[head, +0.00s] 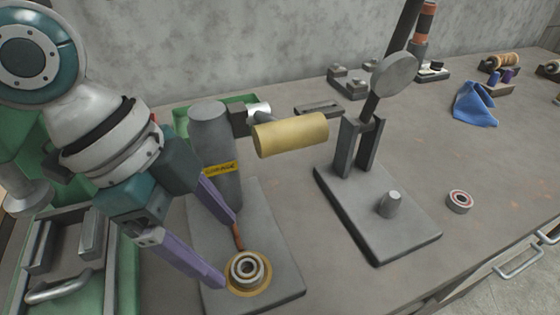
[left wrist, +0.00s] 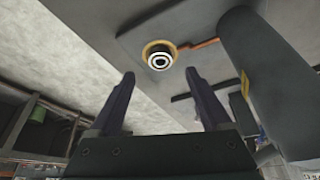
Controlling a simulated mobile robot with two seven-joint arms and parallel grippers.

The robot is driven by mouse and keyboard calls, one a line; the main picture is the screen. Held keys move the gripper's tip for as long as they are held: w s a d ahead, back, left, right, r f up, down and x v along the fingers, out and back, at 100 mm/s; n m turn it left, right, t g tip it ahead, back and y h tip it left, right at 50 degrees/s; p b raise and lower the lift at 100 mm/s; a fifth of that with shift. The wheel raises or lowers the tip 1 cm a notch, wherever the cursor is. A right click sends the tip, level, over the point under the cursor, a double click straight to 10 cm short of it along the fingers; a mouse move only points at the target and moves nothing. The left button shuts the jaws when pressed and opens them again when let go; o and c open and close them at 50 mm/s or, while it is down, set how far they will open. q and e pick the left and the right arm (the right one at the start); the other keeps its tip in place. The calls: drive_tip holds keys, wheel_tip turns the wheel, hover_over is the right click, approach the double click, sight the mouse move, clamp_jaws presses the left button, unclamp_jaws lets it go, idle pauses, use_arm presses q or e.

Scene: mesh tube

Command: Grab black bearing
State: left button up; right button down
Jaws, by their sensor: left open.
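A bearing with a dark ring and pale metal rims (head: 247,269) sits on a round brass-coloured seat on the grey base plate (head: 275,290) of a machine. The left wrist view shows the bearing (left wrist: 159,61) just beyond and between the fingertips. My left gripper (head: 230,252) is open, with purple fingers, and its tips are close to the bearing's left side in the head view. The fingers hold nothing. A second bearing with a reddish inner ring (head: 460,202) lies on the bench at the right. My right gripper does not show.
The machine's grey column (head: 213,150) with a yellow label stands behind my left gripper and carries a yellow cylinder (head: 290,134). A press-like stand (head: 380,215) is to the right. A green tray (head: 70,285) is at the left, a blue cloth (head: 475,105) at the far right.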

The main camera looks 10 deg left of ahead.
sight(240, 267)
use_arm(q)
drive_tip(key=x, duration=0.5)
drive_tip(key=shift+w+d+f, duration=0.1)
drive_tip(key=shift+d+f, duration=0.05)
drive_tip(key=shift+f, duration=0.15)
clamp_jaws()
idle(0.4)
